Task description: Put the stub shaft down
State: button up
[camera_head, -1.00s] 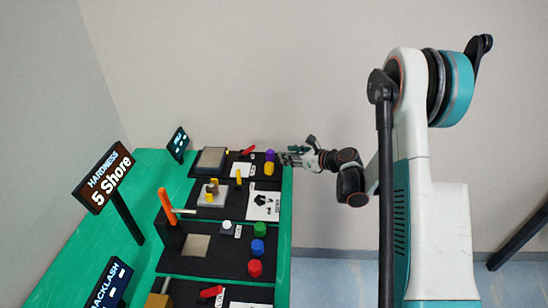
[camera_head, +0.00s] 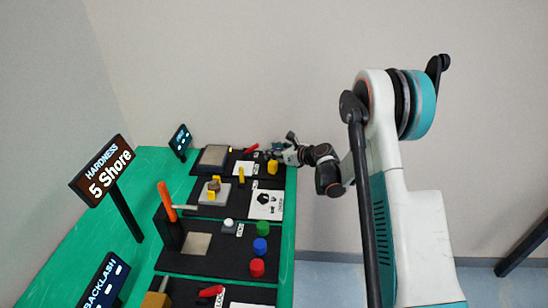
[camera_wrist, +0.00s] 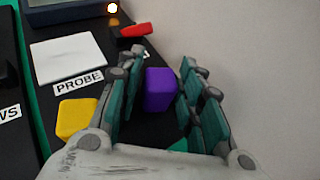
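My gripper (camera_wrist: 160,85) is at the far right edge of the bench, and it also shows in the head view (camera_head: 284,152). Its teal fingers are parted, one on each side of a purple block (camera_wrist: 160,88). A narrow dark gap shows on the block's right; contact on its left I cannot tell. The gripper hides the block in the head view. A brownish piece (camera_head: 214,184) between yellow supports sits on a grey pad. I cannot tell which thing is the stub shaft.
A yellow block (camera_wrist: 77,118) stands left of my gripper, near a white plate (camera_wrist: 68,58) labelled PROBE. A red handle (camera_wrist: 136,30) lies beyond. Green, blue and red knobs (camera_head: 257,268) line the bench's right side. A wall is at the right.

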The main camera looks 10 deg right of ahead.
jog(key=shift+r, duration=0.1)
grip_shut()
